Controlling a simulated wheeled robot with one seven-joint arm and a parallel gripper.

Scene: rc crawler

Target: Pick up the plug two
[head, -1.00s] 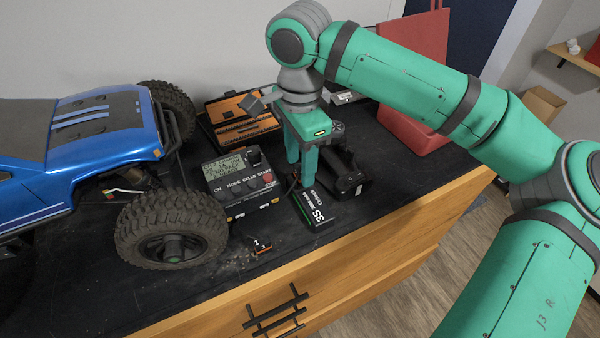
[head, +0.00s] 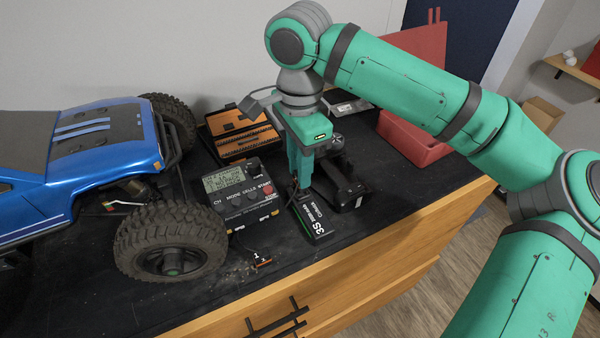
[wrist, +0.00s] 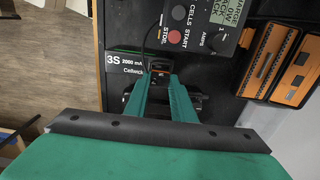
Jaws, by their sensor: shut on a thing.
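My gripper (head: 300,184) points down at the rear end of the black and green 3S battery (head: 312,217). In the wrist view my gripper (wrist: 161,76) has its fingers close together on a small dark plug with reddish-orange marks (wrist: 160,66), beside the battery (wrist: 126,62). I take this as plug two, but its number is not readable. The fingers mostly hide it in the head view. A thin dark lead rises from it in the wrist view. A small black and orange piece marked 1 (head: 262,260) lies near the table's front edge.
The charger (head: 240,195) stands left of the battery, and the blue crawler (head: 85,150) farther left. A black device (head: 345,187) is close on the right. An orange-and-black case (head: 240,135) and red box (head: 412,140) are behind. The dark front tabletop (head: 200,290) is mostly clear.

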